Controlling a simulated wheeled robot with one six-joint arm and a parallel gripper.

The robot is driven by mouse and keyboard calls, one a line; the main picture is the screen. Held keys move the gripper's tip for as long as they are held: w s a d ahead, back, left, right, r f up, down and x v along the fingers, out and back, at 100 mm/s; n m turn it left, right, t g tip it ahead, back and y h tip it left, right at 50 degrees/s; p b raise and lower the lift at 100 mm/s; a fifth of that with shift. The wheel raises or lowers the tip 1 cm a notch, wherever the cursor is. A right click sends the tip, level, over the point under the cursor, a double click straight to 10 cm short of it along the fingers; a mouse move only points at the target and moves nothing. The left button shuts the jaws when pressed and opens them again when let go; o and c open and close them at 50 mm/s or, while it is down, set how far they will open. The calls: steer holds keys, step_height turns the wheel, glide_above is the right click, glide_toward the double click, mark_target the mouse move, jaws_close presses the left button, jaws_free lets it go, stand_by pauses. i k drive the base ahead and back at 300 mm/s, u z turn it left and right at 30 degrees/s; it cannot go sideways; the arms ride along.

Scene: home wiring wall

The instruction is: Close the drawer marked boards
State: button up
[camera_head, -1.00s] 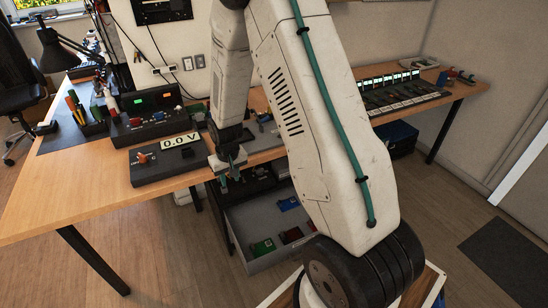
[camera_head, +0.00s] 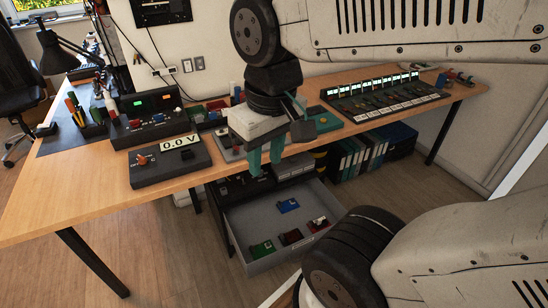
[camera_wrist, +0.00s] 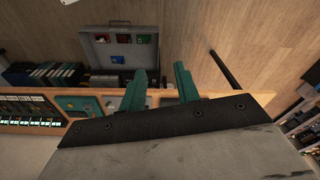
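A grey drawer (camera_head: 262,221) is pulled out from under the workbench. Several small boards lie in it: blue (camera_head: 288,205), green (camera_head: 262,248) and red ones (camera_head: 317,224). A "boards" marking is not readable. The drawer also shows at the top of the wrist view (camera_wrist: 93,50), seen upside down. My gripper (camera_head: 265,160) points down in front of the bench edge, above and behind the open drawer in the head view. Its two teal fingers stand apart with nothing between them, also in the wrist view (camera_wrist: 163,78). It does not touch the drawer front.
The wooden bench (camera_head: 110,185) holds a voltage meter box (camera_head: 170,163) and a lit switch panel (camera_head: 385,95). Binders (camera_head: 350,158) stand under the bench, right of the drawer. A bench leg (camera_head: 92,262) stands at left. The floor left of the drawer is clear.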

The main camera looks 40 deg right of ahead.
mark_target(256, 221)
steer(key=u, duration=1.2)
steer(key=k, duration=0.35)
steer(key=z, duration=1.2)
